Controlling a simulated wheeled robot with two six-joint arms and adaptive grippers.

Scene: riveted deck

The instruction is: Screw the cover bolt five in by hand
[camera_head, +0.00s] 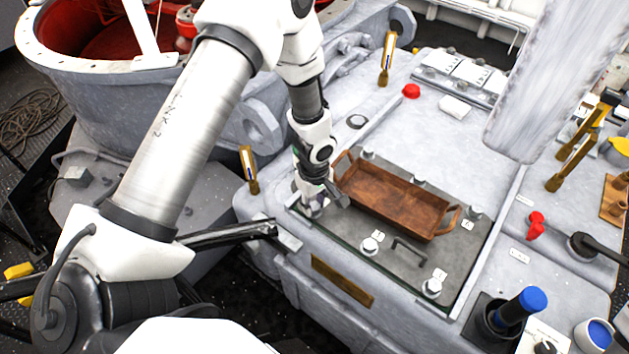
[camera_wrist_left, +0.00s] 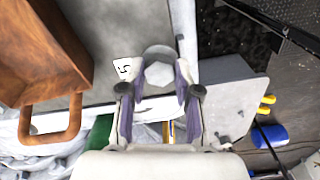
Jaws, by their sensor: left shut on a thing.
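The grey cover plate (camera_head: 390,268) lies on the pale housing, with several bolts around its edge. My left gripper (camera_head: 312,207) is at the plate's near left corner, pointing down. In the left wrist view the fingers of my left gripper (camera_wrist_left: 158,92) are shut around a pale hex-headed bolt (camera_wrist_left: 158,73), beside a white tag (camera_wrist_left: 124,69) marked 5. In the head view the gripper largely hides this bolt. How deep it sits cannot be told. Other bolts, such as the front one (camera_head: 370,245) and the front right one (camera_head: 432,287), stand clear. My right gripper is not in view.
A brown wooden tray (camera_head: 385,207) lies on the plate close to my left gripper; its handle shows in the left wrist view (camera_wrist_left: 50,137). A dark bar handle (camera_head: 408,250) is in front. A blue-topped tool (camera_head: 531,299) stands in a dark holder at right.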

